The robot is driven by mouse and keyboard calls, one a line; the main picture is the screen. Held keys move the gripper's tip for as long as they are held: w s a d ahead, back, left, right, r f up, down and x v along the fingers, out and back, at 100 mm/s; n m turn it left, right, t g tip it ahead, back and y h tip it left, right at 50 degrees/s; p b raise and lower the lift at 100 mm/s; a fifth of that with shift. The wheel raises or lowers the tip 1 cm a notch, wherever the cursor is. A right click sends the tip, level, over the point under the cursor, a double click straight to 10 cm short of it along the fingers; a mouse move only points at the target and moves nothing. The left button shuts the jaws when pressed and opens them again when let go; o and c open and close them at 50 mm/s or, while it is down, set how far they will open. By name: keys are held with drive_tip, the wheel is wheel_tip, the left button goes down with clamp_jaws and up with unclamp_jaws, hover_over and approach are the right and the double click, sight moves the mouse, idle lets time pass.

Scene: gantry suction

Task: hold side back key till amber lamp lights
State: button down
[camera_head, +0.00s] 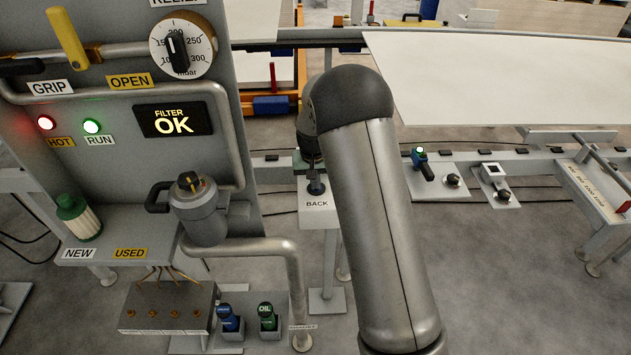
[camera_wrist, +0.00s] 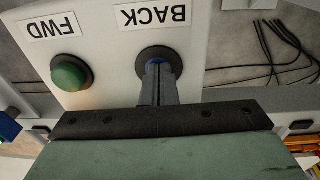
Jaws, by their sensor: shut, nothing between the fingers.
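The BACK key is a dark round button with blue at its centre (camera_wrist: 157,59) on a pale panel, under a BACK label upside down in the wrist view. In the head view the pale BACK post (camera_head: 317,215) stands below my arm. My gripper (camera_wrist: 158,68) is shut and empty, its fingertips over the key, seemingly touching it. I cannot tell how far the key is pressed. I cannot make out an amber lamp; a red lamp (camera_head: 46,123) and a green lamp (camera_head: 92,126) glow.
A green FWD button (camera_wrist: 71,72) sits beside the BACK key. The display (camera_head: 174,121) reads FILTER OK. A grey filter housing (camera_head: 203,212) and its pipe stand left of the post. A large pale sheet (camera_head: 500,80) lies at the back right.

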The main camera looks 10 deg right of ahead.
sight(314, 193)
drive_tip(key=shift+s+f, duration=0.25)
drive_tip(key=shift+f, duration=0.25)
drive_tip(key=shift+r+p, duration=0.35)
drive_tip(key=shift+r, duration=0.2)
wheel_tip(314, 193, up, 14)
drive_tip(key=shift+s+a, duration=0.15)
drive_tip(key=shift+a, duration=0.3)
drive_tip(key=s+r+n, duration=0.1)
drive_tip(key=s+n, duration=0.1)
drive_tip(key=s, duration=3.2)
drive_tip(key=shift+s+d+y, duration=0.25)
drive_tip(key=shift+d+y, duration=0.05)
